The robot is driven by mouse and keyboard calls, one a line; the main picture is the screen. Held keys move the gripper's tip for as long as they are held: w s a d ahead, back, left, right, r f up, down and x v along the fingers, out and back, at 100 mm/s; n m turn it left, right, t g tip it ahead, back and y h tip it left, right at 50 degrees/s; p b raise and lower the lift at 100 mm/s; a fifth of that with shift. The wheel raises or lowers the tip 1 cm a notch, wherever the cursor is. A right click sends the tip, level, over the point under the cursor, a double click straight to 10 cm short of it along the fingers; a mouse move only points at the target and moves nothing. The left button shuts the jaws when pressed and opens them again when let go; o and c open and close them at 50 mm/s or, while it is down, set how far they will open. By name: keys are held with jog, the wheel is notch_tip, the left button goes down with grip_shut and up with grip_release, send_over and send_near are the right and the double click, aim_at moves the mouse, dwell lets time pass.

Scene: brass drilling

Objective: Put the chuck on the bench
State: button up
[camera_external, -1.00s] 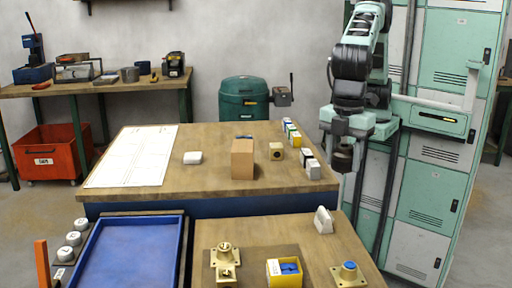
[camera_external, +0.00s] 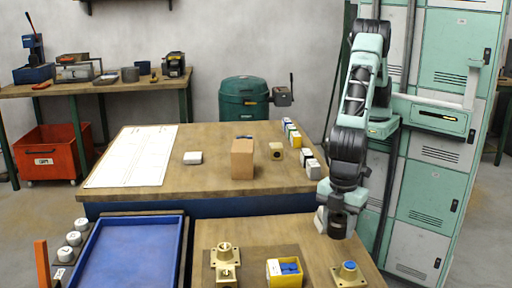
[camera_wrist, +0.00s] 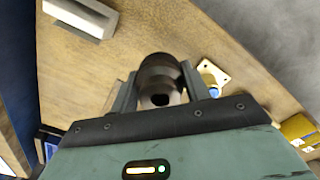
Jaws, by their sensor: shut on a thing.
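The chuck, a dark cylinder with a hole in its end, is held between the fingers of my gripper (camera_external: 342,205). The chuck shows in the external view (camera_external: 337,223) and between the two fingers in the wrist view (camera_wrist: 160,76). My gripper is shut on it above the right side of the front wooden bench (camera_external: 285,231). The bench's wood also fills much of the wrist view (camera_wrist: 65,90). Whether the chuck touches the bench top I cannot tell.
A pale block (camera_wrist: 80,14) stands beside the chuck, partly hidden in the external view. A brass flange with a blue top (camera_external: 349,272) is nearer the front. Brass fittings (camera_external: 225,260) and a yellow bin (camera_external: 287,271) are to the left. Some bare wood lies between.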

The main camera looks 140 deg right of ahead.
aim_at(335, 252)
jog(key=shift+f+p, duration=0.3)
jog(key=shift+f, duration=2.15)
jog(key=shift+f, duration=0.15)
jog(key=o, duration=1.4)
